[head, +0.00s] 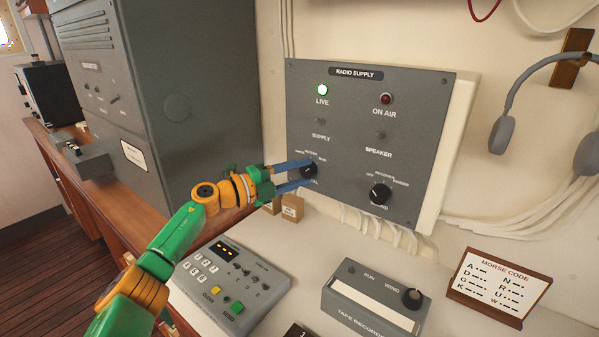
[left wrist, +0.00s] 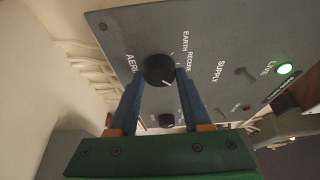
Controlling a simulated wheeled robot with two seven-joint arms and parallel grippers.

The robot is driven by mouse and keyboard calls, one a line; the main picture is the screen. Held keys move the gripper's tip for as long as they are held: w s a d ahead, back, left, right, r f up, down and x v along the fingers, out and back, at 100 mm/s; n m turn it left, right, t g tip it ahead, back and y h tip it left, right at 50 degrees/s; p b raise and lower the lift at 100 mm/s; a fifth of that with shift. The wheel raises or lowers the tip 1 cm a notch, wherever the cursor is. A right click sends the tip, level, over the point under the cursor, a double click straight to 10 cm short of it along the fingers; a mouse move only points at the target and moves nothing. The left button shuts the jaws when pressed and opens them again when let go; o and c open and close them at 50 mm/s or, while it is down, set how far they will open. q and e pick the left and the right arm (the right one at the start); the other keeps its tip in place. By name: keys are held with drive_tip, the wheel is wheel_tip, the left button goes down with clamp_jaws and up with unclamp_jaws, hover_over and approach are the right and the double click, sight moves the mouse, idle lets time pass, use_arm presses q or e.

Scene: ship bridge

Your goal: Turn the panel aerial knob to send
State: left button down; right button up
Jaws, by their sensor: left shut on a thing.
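The grey radio supply panel (head: 345,120) is on the wall, with a lit green LIVE lamp and a dark red ON AIR lamp. The black aerial knob (head: 309,170) is at its lower left, under small position labels, and is partly hidden by my fingers. My left gripper (head: 304,173) is shut on this knob, its blue fingers on either side. In the left wrist view the knob (left wrist: 158,69) sits between the fingertips, near the words EARTH and RECEIVE. I cannot tell for sure which position its pointer marks. My right gripper is not in view.
A second black knob (head: 380,193) is to the right on the panel. Below are a keypad unit (head: 232,283), a tape recorder (head: 375,300) and a Morse code card (head: 500,283). A tall grey cabinet (head: 165,85) stands left of the arm. Headphones (head: 505,125) hang at right.

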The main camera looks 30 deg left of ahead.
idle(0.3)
use_arm(q)
drive_tip(key=shift+c, duration=1.7)
unclamp_jaws()
drive_tip(key=b+v, duration=0.3)
drive_tip(key=v, duration=0.4)
